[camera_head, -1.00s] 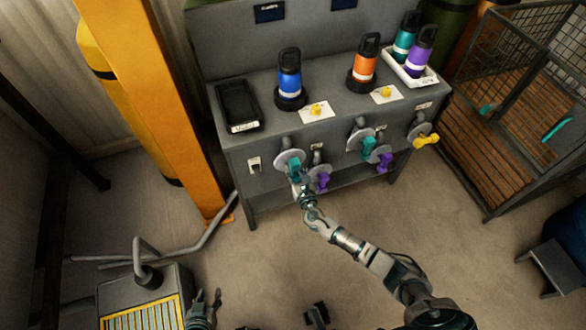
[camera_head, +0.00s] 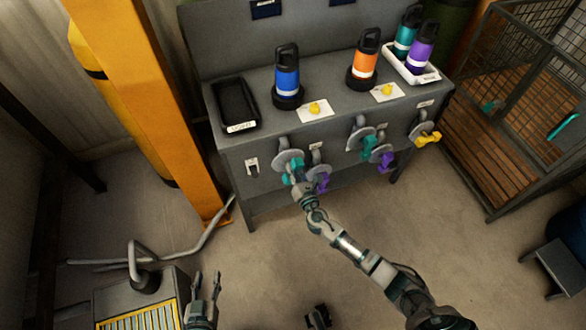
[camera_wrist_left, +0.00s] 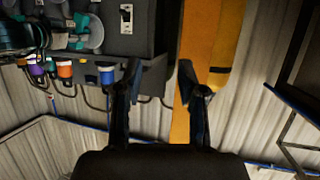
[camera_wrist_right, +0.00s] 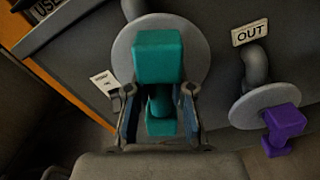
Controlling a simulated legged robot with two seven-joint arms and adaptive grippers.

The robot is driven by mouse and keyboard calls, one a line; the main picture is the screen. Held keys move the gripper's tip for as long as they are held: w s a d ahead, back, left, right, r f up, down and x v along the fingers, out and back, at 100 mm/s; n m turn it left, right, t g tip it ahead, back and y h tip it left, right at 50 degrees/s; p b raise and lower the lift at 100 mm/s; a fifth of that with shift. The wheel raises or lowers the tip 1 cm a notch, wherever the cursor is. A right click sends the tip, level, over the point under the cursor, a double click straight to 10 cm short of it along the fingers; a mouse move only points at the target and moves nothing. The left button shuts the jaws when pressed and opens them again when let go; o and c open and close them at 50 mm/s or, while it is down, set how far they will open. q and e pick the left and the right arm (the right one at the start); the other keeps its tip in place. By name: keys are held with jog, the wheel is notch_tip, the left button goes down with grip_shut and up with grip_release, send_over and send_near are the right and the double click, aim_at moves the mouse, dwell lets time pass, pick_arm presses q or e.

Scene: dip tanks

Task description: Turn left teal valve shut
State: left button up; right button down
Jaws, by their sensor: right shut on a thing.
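The left teal valve (camera_head: 286,179) is on the bench front, a teal handle before a round grey disc (camera_head: 288,161). My right gripper (camera_head: 297,181) is at this handle and partly hides it. In the right wrist view the teal handle (camera_wrist_right: 158,58) stands between the two fingers of my right gripper (camera_wrist_right: 159,112), which is shut on it. My left gripper (camera_head: 207,283) is low in the head view, away from the bench. In the left wrist view its fingers (camera_wrist_left: 165,85) are apart with nothing between them.
A purple valve (camera_head: 322,182) is close right of my right gripper. A second teal valve (camera_head: 368,147), another purple valve (camera_head: 386,161) and a yellow valve (camera_head: 427,138) are further right. A yellow post (camera_head: 140,110) stands left of the bench. Bottles stand on top.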

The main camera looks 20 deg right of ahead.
jog(key=m, duration=0.2)
jog(key=m+b, duration=0.1)
jog(key=shift+d+f+m, duration=0.15)
jog(key=shift+f+m, duration=0.2)
jog(key=shift+m, duration=0.05)
jog(key=shift+d+f+m+b, duration=0.1)
jog(key=shift+m+b, duration=0.5)
jog(key=shift+m, duration=0.3)
jog(key=m, duration=0.2)
jog(key=shift+d+f+m+b, duration=0.15)
jog(key=shift+m+b, duration=0.2)
jog(key=shift+m, duration=0.05)
jog(key=shift+f+m, duration=0.1)
jog(key=shift+m, duration=1.1)
pick_arm(q)
notch_tip(320, 180, up, 9)
jog(key=w+d+t+h, duration=0.1)
jog(key=t+h, duration=0.1)
jog(key=t, duration=0.5)
jog(key=shift+w+f+b, duration=0.2)
jog(key=shift+w+b, duration=0.05)
jog(key=shift+b, duration=0.05)
pick_arm(e)
jog(key=shift+d+f+m, duration=0.15)
jog(key=shift+m, duration=1.05)
jog(key=shift+f, duration=0.1)
jog(key=c, duration=1)
grip_release()
pick_arm(q)
jog(key=shift+d, duration=0.15)
